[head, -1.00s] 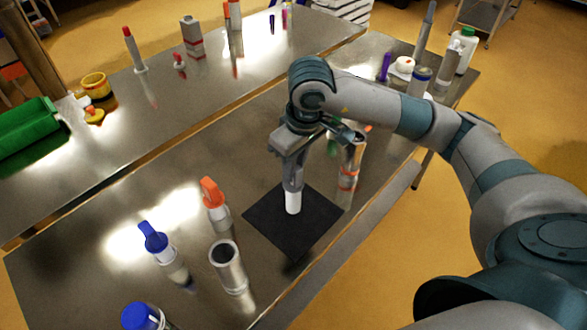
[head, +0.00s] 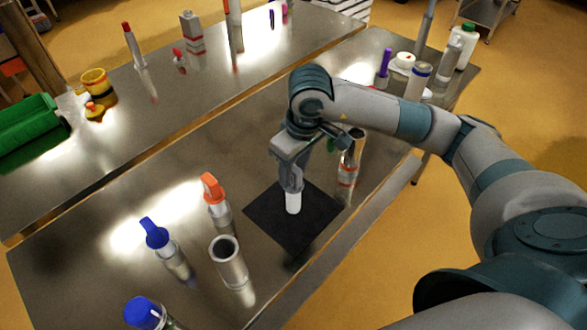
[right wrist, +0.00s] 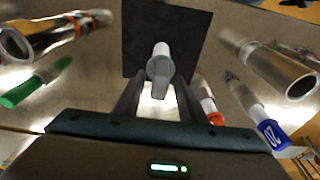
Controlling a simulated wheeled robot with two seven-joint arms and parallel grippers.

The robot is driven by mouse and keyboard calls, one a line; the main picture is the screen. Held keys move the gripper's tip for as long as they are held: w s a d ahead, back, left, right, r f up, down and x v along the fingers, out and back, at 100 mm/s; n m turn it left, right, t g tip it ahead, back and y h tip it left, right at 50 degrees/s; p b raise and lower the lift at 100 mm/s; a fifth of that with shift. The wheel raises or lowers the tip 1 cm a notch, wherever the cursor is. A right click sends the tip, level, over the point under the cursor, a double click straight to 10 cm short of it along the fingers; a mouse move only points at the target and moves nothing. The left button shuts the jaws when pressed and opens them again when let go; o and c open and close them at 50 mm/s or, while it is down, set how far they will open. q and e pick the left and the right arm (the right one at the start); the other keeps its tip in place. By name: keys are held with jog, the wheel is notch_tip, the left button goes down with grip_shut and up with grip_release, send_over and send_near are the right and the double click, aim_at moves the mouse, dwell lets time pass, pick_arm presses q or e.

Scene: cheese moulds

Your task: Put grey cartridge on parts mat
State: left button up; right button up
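The grey cartridge (head: 293,203), a white cylinder with a grey top, stands upright on the black parts mat (head: 263,212), near its middle. In the right wrist view the cartridge (right wrist: 160,66) is between my fingers, with its white end over the mat (right wrist: 193,28). My right gripper (head: 291,184) is above the mat, pointing down around the cartridge's top. In the right wrist view the gripper's fingers (right wrist: 159,92) are spread, with a gap on each side of the grey top. My left gripper is not in view.
An orange-capped cartridge (head: 216,202), a blue-capped one (head: 160,240) and an open metal tube (head: 229,264) stand left of the mat. A metal cylinder with orange bands (head: 348,165) stands close on the right. A blue-lidded jar (head: 143,312) is at the front left.

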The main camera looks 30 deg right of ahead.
jog(key=shift+r, duration=0.1)
jog(key=shift+r, duration=0.5)
jog(key=r+b, duration=0.1)
jog(key=r, duration=0.2)
jog(key=s+r+b, duration=0.1)
jog(key=r, duration=0.2)
jog(key=r+b, duration=0.2)
jog(key=r, duration=0.1)
jog(key=shift+s+d, duration=0.2)
jog(key=shift+d, duration=0.05)
jog(key=shift+s+r, duration=0.2)
jog(key=shift+r, duration=0.75)
